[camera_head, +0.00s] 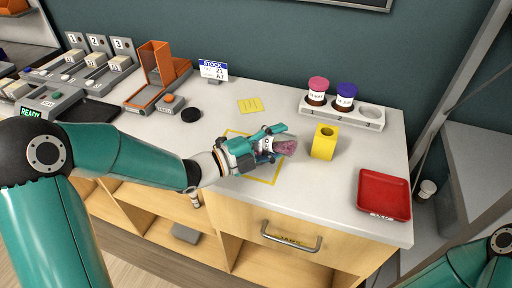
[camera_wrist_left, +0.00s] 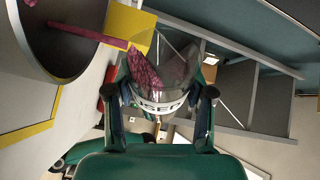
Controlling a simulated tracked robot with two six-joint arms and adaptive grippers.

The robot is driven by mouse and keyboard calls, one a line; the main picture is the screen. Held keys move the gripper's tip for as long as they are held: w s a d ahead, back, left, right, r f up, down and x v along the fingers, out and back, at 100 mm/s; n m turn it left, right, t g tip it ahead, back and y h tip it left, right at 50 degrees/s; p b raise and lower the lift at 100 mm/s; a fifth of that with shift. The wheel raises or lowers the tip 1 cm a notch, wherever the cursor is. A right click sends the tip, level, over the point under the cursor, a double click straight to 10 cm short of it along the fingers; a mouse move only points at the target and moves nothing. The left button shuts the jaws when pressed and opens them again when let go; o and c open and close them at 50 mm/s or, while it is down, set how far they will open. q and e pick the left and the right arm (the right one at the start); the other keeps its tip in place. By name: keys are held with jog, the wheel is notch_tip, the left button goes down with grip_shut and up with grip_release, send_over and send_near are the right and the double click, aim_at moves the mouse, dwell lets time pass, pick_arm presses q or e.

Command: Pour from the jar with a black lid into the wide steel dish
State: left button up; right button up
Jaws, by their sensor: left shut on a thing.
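My left gripper (camera_head: 262,152) is shut on a clear jar (camera_head: 287,145) with dark pink contents. In the left wrist view the jar (camera_wrist_left: 178,60) is tilted and has a white label. A dark pink stream (camera_wrist_left: 88,34) runs from its mouth over the wide steel dish (camera_wrist_left: 40,62), whose dark inside and pale rim show at upper left. In the head view I cannot make out the dish near my gripper. A round black lid (camera_head: 191,115) lies on the counter, apart from the jar. My right gripper is out of view.
A yellow block with a hole (camera_head: 324,142) stands just right of the jar. A white rack (camera_head: 342,111) holds pink-lidded and purple-lidded jars behind. A red tray (camera_head: 384,194) lies at right. A yellow outline (camera_head: 269,182) marks the counter below my gripper. An orange device (camera_head: 160,75) stands at left.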

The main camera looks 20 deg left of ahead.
pick_arm(q)
jog(key=shift+a+r+n+b, duration=0.1)
jog(key=shift+n+b, duration=0.25)
jog(key=shift+n, duration=0.05)
dwell(0.4)
jog(key=shift+w+a+r+n+b, duration=0.1)
jog(key=shift+a+r+n+b, duration=0.1)
jog(key=shift+n+b, duration=0.4)
jog(key=shift+t+h, duration=0.3)
jog(key=shift+w+a+r+n+t+b, duration=0.1)
jog(key=shift+a+n+t+b, duration=0.2)
jog(key=shift+n+b, duration=0.5)
jog(key=shift+r+n+b, duration=0.15)
jog(key=shift+n+b, duration=0.25)
jog(key=shift+b, duration=0.1)
dwell(2.9)
